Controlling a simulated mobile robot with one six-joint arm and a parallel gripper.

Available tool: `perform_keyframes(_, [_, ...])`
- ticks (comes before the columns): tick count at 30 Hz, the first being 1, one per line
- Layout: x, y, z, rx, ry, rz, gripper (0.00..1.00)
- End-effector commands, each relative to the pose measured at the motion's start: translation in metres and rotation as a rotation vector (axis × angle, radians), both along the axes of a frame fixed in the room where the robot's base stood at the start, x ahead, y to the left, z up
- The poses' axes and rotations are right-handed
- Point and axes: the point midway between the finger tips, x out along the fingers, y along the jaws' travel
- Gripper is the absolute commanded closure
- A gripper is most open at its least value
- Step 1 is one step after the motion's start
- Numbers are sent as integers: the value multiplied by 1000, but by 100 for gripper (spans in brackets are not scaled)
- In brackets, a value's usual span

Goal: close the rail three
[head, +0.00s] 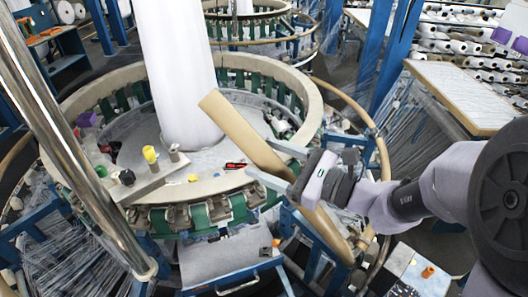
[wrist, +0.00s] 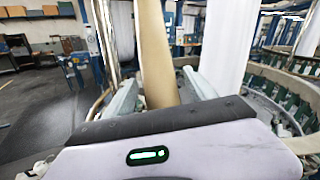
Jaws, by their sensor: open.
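A tan curved rail section (head: 235,125), which looks like the rail of the task, stands tilted up at the front right of the loom, out of line with the round tan rail. In the wrist view the rail (wrist: 155,50) rises between my two pale fingers. My gripper (head: 267,162) is open around the rail, with one finger on each side; it also shows in the wrist view (wrist: 162,86). Gaps seem to remain beside the rail, and contact cannot be told. My gripper hides part of the rail, and its lower part (head: 325,232) shows below my gripper.
The round loom (head: 90,95) has a white fabric column (head: 178,70) in its middle. A yellow-topped piece (head: 150,155) and a red tool (head: 235,165) lie on its plate. Blue posts and thread racks stand at right. A grey step (head: 225,258) is in front.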

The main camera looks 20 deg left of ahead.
Motion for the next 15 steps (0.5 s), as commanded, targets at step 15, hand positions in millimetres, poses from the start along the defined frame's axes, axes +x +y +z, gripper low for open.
perform_keyframes(15, [3, 12, 0, -1, 0, 0, 57])
